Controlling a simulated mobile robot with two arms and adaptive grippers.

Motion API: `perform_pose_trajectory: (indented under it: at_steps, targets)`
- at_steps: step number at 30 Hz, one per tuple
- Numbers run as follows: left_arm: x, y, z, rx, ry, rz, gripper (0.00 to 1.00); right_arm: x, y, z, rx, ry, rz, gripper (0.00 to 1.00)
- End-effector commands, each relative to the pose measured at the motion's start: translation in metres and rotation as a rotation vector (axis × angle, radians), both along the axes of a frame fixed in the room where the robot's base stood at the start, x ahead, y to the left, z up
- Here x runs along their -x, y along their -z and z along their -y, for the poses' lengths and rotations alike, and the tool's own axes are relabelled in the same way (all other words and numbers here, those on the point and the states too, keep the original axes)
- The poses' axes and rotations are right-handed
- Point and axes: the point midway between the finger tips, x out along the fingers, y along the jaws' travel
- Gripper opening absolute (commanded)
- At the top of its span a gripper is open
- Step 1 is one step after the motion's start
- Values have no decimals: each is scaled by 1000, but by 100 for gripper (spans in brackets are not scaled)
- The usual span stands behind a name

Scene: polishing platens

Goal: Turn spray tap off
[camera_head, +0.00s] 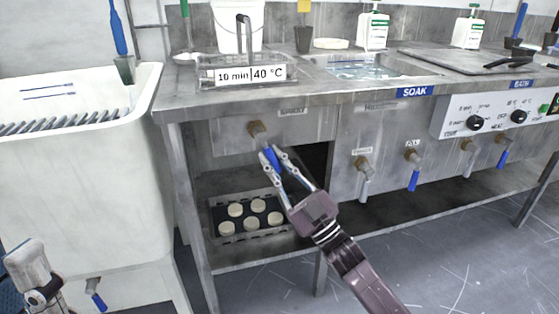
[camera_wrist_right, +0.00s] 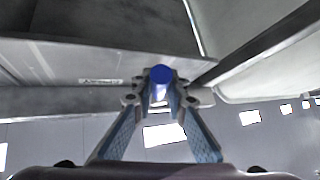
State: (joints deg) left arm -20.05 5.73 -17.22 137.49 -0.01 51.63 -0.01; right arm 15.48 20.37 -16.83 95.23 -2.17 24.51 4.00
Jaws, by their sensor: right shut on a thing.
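The spray tap (camera_head: 257,130) is a brass fitting on the steel front panel, below a small label that looks like SPRAY. Its blue lever (camera_head: 272,158) points down and slightly right. My right gripper (camera_head: 271,160) is shut on this lever, with a finger on either side. In the right wrist view, the round blue end of the lever (camera_wrist_right: 161,75) shows between the fingertips of the gripper (camera_wrist_right: 160,95). Part of my left arm shows at the lower left edge, clear of the tap; its finger state is unclear.
Other taps hang on the panel to the right, including one with a blue lever (camera_head: 413,180). A dark tray (camera_head: 226,238) with several pale discs lies on the shelf below. A white basin (camera_head: 75,190) stands at left. The floor in front is clear.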

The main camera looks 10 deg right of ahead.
Motion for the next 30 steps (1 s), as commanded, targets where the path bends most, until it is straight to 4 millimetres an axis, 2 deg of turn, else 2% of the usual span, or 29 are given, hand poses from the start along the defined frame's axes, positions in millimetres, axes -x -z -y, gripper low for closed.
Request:
perform_pose_trajectory:
  at_steps: [6,15,30]
  targets:
    - [-1,5,0,-1,0,-3,21,0,6,-13,-185,-1,-10,0]
    - [-1,2,1,-3,0,10,21,1,6,-23,-350,0,-13,0]
    - [-1,0,1,-3,0,14,21,1,6,-28,-417,-1,-15,0]
